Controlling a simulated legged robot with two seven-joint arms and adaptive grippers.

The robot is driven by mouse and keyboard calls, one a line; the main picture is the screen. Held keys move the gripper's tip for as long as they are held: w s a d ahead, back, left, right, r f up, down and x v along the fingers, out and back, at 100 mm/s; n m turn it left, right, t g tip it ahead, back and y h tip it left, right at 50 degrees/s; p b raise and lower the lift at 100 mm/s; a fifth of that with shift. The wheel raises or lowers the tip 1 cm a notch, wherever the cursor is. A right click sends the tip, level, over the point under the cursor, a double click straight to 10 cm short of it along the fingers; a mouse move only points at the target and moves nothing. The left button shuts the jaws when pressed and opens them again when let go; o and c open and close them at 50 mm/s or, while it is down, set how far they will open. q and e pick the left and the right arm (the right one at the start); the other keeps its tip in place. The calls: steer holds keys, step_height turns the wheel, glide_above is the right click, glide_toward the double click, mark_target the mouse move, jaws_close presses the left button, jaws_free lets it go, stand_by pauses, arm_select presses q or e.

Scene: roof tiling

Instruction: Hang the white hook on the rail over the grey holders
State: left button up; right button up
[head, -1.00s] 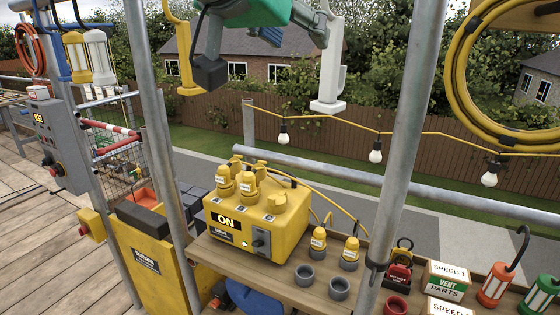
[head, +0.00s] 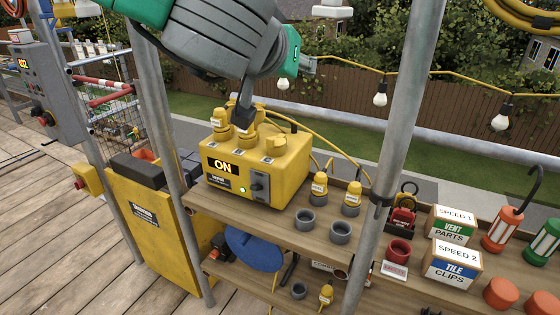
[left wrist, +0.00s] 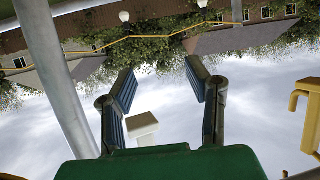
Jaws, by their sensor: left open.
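The white hook shows only by its lower end (head: 332,11), at the top edge of the head view; its upper part is out of frame. In the left wrist view a white block (left wrist: 142,128), likely the hook's end, appears between the fingers, near the left one. My left gripper (head: 308,66) is pointed right, below the hook, empty. Its blue-padded fingers (left wrist: 164,88) are spread in the left wrist view. Two grey holders (head: 340,232) stand empty on the wooden shelf. My right gripper is not in view.
A yellow ON box (head: 256,178) stands below my left arm. A grey post (head: 398,125) rises right of the gripper. A string of bulbs (head: 380,98) hangs behind. In the left wrist view, a yellow hook (left wrist: 300,100) is at the right edge.

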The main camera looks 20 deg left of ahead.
arm_select(q)
step_height(320, 180, down, 17)
steer(key=w+a+n+y+b, duration=0.1)
steer(key=w+a+b, duration=0.1)
steer(key=b, duration=0.5)
steer(key=s+f+m+g+h+b, duration=0.1)
steer(key=s+f+g, duration=0.15)
steer(key=f, duration=1.05)
steer(key=s+f+m+g+h, duration=0.15)
steer(key=s+f, duration=0.25)
steer(key=f, duration=0.9)
steer(key=s+a+f+g, duration=0.3)
steer(key=s+f, duration=0.6)
steer(key=s, duration=0.3)
steer(key=s+a+f+g+b, duration=0.1)
steer(key=s+a+f+g, duration=0.2)
steer(key=s+f, duration=0.7)
steer(key=s+g, duration=0.2)
steer(key=shift+s+g, duration=0.25)
steer(key=shift+g, duration=0.15)
steer(key=shift+w+m, duration=0.15)
steer(key=shift+m, duration=0.1)
